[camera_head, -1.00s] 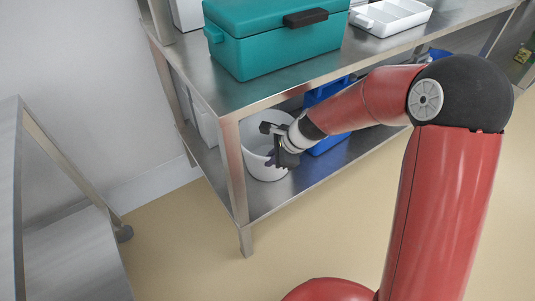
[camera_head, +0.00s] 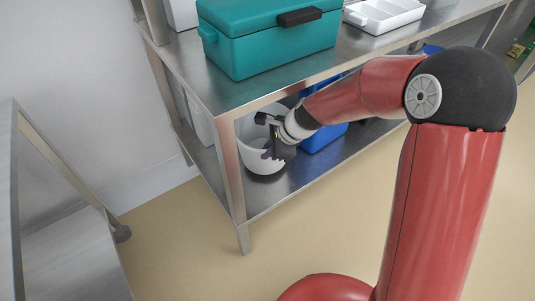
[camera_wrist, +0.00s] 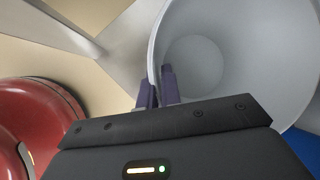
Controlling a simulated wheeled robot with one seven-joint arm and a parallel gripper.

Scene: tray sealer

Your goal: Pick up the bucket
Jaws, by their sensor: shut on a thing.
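The white bucket (camera_head: 262,159) is at the lower shelf of the steel table, behind the front left leg, in the head view. In the wrist view I look down into the bucket (camera_wrist: 240,50), which is empty. My gripper (camera_head: 269,153) is at the bucket's near rim. Its purple fingers (camera_wrist: 158,87) are shut on the bucket's rim wall, one on each side. In the head view the bucket looks slightly tilted. I cannot tell for sure whether its base touches the shelf.
A teal case (camera_head: 268,40) and a white tray (camera_head: 385,16) stand on the table top above. A blue container (camera_head: 325,136) is right of the bucket on the lower shelf (camera_head: 300,178). The table leg (camera_head: 230,172) is close on the left. Another steel table (camera_head: 65,235) stands at left.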

